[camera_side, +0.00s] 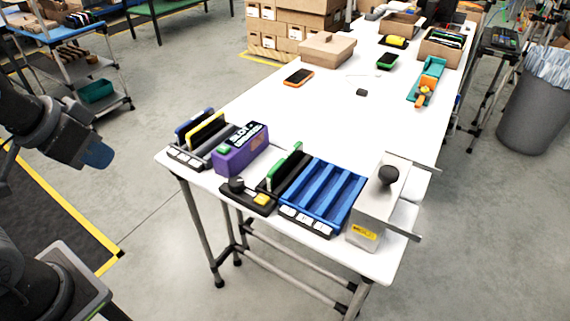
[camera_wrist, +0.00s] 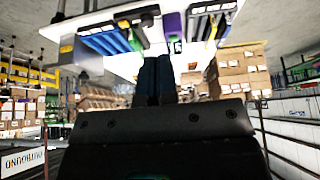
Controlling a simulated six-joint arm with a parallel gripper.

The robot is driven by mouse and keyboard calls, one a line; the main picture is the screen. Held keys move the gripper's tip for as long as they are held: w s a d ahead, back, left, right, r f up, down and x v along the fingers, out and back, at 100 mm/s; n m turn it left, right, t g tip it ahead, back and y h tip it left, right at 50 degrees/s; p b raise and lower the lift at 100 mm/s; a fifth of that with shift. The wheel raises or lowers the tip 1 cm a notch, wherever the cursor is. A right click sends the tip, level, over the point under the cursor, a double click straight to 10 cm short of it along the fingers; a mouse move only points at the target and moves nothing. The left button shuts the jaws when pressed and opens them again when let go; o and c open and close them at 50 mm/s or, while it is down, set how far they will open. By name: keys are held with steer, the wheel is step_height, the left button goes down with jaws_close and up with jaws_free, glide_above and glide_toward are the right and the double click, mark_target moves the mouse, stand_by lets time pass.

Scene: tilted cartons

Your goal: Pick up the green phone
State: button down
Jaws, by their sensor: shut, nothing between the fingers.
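A green phone (camera_side: 387,61) with a dark screen lies flat on the far part of the white table in the side view. Another green, phone-like slab (camera_side: 285,166) stands tilted in a black holder near the front; a green edge there also shows in the wrist view (camera_wrist: 135,41). My gripper (camera_side: 99,155) is off the table's left side in the side view, well apart from both. Its two blue fingers (camera_wrist: 157,62) are together and empty in the wrist view.
Along the front stand a purple box (camera_side: 240,150), a blue slotted rack (camera_side: 325,190) and a grey metal box (camera_side: 375,205). Cartons (camera_side: 327,48) are at the back.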

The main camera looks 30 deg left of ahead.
steer(key=c, duration=1.8)
jaws_free()
steer(key=o, duration=0.8)
